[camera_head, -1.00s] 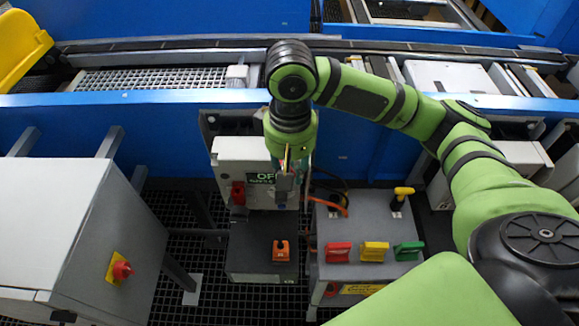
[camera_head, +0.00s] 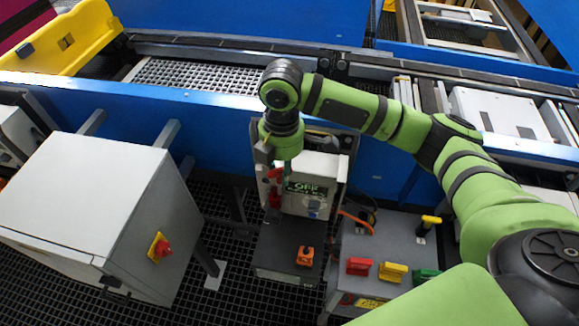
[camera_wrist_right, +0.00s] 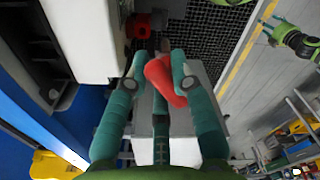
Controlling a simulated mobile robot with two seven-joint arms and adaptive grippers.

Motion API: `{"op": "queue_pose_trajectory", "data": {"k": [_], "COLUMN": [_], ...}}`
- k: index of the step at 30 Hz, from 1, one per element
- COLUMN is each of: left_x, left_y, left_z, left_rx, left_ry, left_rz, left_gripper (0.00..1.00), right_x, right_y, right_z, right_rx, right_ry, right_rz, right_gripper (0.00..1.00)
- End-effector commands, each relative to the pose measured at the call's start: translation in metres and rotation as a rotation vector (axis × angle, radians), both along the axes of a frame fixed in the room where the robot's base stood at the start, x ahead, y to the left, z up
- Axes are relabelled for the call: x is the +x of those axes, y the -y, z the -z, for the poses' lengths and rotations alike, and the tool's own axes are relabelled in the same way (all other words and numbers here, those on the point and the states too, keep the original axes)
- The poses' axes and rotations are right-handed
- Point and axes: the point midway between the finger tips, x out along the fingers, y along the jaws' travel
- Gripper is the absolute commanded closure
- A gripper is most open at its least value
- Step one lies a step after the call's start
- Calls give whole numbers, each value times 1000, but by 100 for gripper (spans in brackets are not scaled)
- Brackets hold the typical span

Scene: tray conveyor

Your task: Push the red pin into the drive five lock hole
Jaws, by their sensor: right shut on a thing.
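My right gripper (camera_head: 273,174) is shut on the red pin (camera_wrist_right: 163,80), whose rounded red body shows between the teal fingers in the right wrist view. In the head view the gripper points down at the left front of a white box (camera_head: 322,165) with a dark "OFF" display. A red fitting (camera_head: 275,198) sits on this box just below the fingertips; it also shows in the wrist view (camera_wrist_right: 140,26), a little ahead of the pin and apart from it. I cannot make out the lock hole. My left gripper (camera_wrist_right: 268,20) shows small in the wrist view, its fingers apart.
A dark box with an orange switch (camera_head: 305,256) stands below. To its right is a grey panel with red (camera_head: 359,266), yellow (camera_head: 392,272) and green switches and a yellow-topped knob (camera_head: 430,221). A grey cabinet (camera_head: 90,200) with a red button stands left. The blue conveyor runs behind.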

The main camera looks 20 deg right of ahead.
Motion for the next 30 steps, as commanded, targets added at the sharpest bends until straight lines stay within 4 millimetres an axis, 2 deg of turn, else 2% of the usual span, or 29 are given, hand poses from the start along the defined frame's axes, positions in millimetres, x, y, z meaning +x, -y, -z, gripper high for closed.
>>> {"op": "queue_pose_trajectory", "data": {"k": [1,12,18,24,30], "left_x": [-2,-8,-8,-8,-8], "left_y": [0,-1,-1,-1,-1], "left_z": [-9,-38,-50,-55,-55], "left_rx": [0,2,1,2,1], "left_ry": [-3,-13,-13,-13,-13], "left_rz": [0,0,0,0,-1], "left_gripper": [33,33,33,33,33], "right_x": [3,26,36,41,42], "right_y": [-2,-10,-12,-13,-13], "right_z": [-5,-3,-1,1,3], "right_rx": [1,-4,-12,-19,-20], "right_ry": [2,26,32,34,34], "right_rz": [-98,-862,-1216,-1414,-1461], "right_gripper": [100,100,100,100,100]}}
